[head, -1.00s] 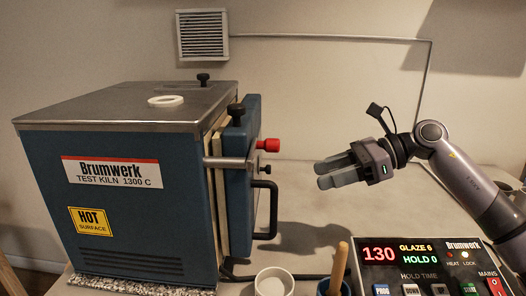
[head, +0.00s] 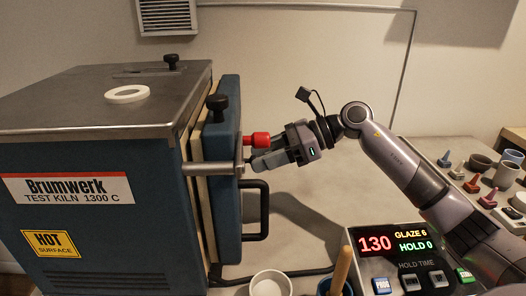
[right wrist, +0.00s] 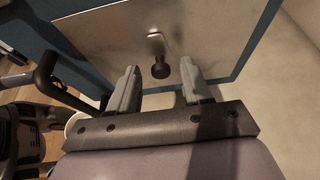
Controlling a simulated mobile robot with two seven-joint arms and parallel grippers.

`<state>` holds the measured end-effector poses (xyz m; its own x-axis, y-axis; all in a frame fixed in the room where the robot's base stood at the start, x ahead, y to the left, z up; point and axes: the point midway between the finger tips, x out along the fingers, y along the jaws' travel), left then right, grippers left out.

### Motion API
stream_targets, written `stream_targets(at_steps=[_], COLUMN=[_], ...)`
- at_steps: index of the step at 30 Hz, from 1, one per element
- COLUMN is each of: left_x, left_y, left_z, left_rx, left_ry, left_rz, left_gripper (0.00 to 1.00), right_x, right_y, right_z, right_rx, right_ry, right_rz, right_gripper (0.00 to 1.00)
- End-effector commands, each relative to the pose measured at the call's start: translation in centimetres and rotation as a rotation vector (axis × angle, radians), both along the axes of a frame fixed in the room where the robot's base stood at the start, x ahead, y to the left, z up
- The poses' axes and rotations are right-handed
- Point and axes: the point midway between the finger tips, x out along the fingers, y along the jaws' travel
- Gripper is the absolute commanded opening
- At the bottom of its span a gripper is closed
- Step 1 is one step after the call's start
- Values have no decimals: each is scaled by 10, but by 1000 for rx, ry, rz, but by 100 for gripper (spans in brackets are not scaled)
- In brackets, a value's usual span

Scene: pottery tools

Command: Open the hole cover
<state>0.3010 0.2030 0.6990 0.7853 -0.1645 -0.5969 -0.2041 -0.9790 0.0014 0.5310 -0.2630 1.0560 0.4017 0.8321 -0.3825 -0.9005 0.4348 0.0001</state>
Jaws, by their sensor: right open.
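The kiln (head: 90,215) stands at the left, with its thick blue door (head: 222,190) closed or nearly closed at its right side. In the right wrist view, a small black knob (right wrist: 160,69) stands out from a pale metal tab (right wrist: 155,37) on the door's metal face; this looks like the hole cover. My right gripper (head: 255,163) is open at the door face. In the right wrist view, its two fingers (right wrist: 158,88) stand either side of the knob, with gaps on both sides. In the head view the fingers hide the knob. My left gripper is not in view.
A red knob (head: 256,139) sticks out just above my right fingers. A black door handle (head: 262,212) is below them.

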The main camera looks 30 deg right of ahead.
Motion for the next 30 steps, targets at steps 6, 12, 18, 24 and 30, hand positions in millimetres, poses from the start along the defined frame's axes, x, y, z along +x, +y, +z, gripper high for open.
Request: stream_targets(at_steps=[6,12,18,24,30], left_x=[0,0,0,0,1], left_y=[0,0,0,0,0], left_z=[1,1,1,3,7], left_rx=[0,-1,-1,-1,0], left_ry=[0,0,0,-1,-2], left_rz=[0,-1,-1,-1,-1], left_gripper=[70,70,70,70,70], right_x=[2,2,2,2,1], right_y=[4,4,3,3,4], right_z=[-2,-2,-2,-1,0], right_rx=[-1,0,0,10,52], right_ry=[0,0,0,24,108], right_rz=[0,0,0,-1,-2], right_gripper=[49,19,0,0,0])
